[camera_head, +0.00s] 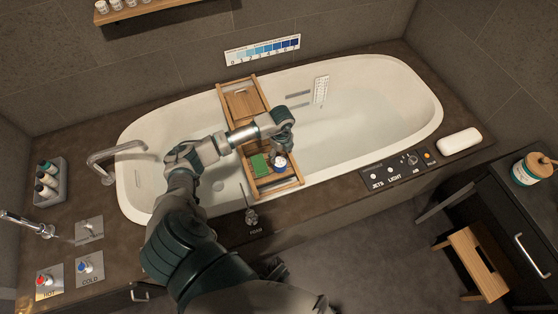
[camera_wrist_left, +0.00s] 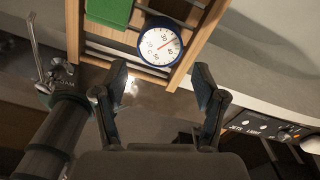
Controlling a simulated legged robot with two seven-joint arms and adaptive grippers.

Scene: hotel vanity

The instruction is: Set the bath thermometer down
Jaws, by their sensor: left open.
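The bath thermometer is a round white dial with a blue rim and a red needle. It lies face up on the wooden bath tray (camera_head: 236,88), and shows in the head view (camera_head: 280,164) and the left wrist view (camera_wrist_left: 159,46). My left gripper (camera_wrist_left: 160,78) is open and empty, its fingers apart from the dial, which lies just beyond the fingertips in the wrist view. In the head view the left gripper (camera_head: 284,150) is over the tray's near part and hides a little of the dial's surroundings. My right gripper is not in view.
A green block (camera_head: 260,165) sits left of the thermometer on the tray, which spans the white bathtub (camera_head: 375,90). A faucet (camera_head: 112,152), a bottle caddy (camera_head: 48,184) and a control panel (camera_head: 397,172) line the rim. A white cushion-like item (camera_head: 459,141) lies at right.

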